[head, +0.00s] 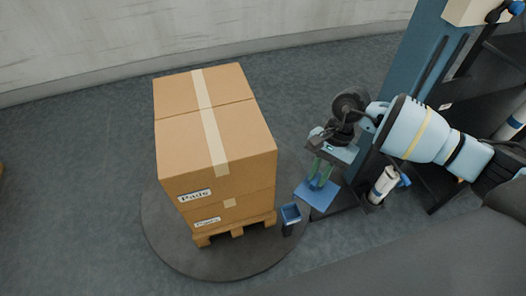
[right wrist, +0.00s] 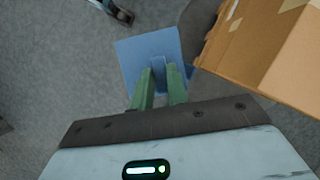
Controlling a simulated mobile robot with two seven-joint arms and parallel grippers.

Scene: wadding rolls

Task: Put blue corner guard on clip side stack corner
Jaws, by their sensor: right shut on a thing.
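The blue corner guard (head: 317,194) is a flat-sided blue piece held in my right gripper (head: 321,176). In the right wrist view the guard (right wrist: 135,50) sits at the green fingertips (right wrist: 160,80), which are shut on it. The stack (head: 215,130) of taped brown cartons stands on a wooden pallet, left of the guard and apart from it in the head view. The stack (right wrist: 265,40) also shows at the upper right of the right wrist view. A small blue-topped dark block (head: 290,213), possibly the clip, stands by the pallet's right corner. My left gripper is not in view.
The pallet (head: 236,229) rests on a round dark turntable (head: 165,238). A blue mast (head: 412,70) and dark frame stand at the right, with a white roll (head: 383,186) near its foot. Grey floor is clear left of and behind the stack.

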